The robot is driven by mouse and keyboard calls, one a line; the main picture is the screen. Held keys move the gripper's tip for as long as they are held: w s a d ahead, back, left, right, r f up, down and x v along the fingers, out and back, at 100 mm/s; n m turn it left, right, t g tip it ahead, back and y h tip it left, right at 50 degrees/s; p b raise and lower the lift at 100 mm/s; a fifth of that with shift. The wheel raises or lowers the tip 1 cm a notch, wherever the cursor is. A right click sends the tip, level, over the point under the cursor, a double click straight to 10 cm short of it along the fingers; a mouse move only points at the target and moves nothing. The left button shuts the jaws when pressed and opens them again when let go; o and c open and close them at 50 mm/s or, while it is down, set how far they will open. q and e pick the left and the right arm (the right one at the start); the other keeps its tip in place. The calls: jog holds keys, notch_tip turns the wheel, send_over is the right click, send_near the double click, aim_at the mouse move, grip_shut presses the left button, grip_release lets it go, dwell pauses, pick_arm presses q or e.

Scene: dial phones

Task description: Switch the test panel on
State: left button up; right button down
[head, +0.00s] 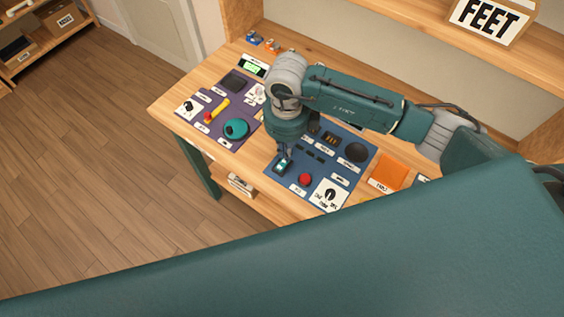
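A blue panel (319,165) lies on the wooden table and bears a red round button (305,179), a black disc (356,152), and a white plate with a black dial (330,195). A purple panel (213,135) to its left bears a teal round part (236,128) and a yellow-and-red handle (217,111). Labels are too small to read, so I cannot tell which is the test panel. My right gripper (283,164) points down at the blue panel's left edge, by a small dark part with a pale face. Its fingers are too small to judge. My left gripper is out of view.
A small box with a lit green display (252,68) stands at the table's back. An orange square (388,173) lies right of the blue panel. My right arm covers the middle of the table.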

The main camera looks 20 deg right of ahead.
jog(key=shift+f+b, duration=0.85)
jog(key=shift+f, duration=0.2)
dwell(0.4)
jog(key=shift+r+p, duration=2.05)
jog(key=shift+r, duration=1.55)
jog(key=shift+f, duration=0.1)
